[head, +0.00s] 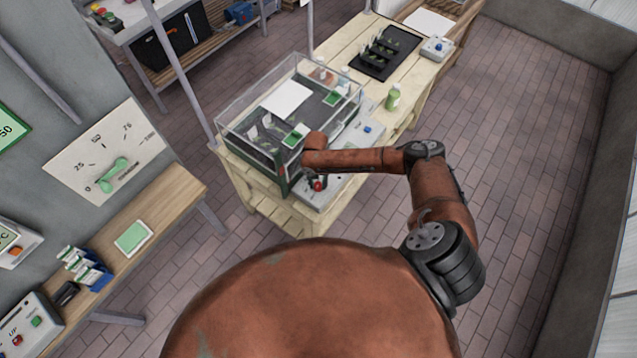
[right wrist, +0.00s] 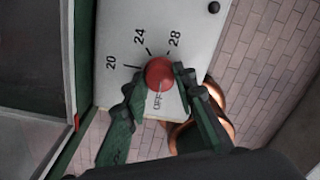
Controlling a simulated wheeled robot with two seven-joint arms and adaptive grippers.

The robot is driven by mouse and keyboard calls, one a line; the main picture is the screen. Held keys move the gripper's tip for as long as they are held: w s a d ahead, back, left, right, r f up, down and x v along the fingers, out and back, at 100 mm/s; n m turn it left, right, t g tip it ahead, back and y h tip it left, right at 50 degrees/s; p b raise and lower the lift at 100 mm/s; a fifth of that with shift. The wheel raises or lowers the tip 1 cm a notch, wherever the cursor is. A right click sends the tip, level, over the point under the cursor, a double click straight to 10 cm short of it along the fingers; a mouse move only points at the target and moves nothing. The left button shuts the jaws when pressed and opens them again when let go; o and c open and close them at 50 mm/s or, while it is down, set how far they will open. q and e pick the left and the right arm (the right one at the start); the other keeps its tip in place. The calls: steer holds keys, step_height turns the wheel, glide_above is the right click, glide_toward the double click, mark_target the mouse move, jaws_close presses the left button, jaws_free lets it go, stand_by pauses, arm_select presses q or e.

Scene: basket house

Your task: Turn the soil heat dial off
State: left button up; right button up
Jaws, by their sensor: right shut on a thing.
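The soil heat dial is a round red knob (right wrist: 160,70) on a pale panel (right wrist: 115,35) marked 20, 24, 28 and OFF. A thin pale line on the knob's lower part points towards OFF in the right wrist view. My right gripper (right wrist: 157,84) has its dark green fingers on either side of the knob, shut on it. In the head view the red knob (head: 319,185) shows at the front corner of the bench, below the end of my right arm, which hides most of the gripper. My left gripper is not in view.
A clear-walled propagator box (head: 228,130) with a green frame stands left of the panel on the wooden bench (head: 425,75). A green bottle (head: 393,98) and a black seed tray (head: 378,62) are farther back. The brick floor at right is clear.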

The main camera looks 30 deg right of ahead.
mark_target(317, 184)
steer(key=o, duration=0.9)
steer(key=shift+w+d+r, duration=0.1)
steer(key=shift+w+r, duration=0.05)
steer(key=shift+w, duration=0.1)
steer(key=shift+c, duration=0.2)
steer(key=o, duration=0.3)
steer(key=shift+s, duration=0.15)
step_height(317, 184, up, 12)
steer(key=shift+a, duration=0.2)
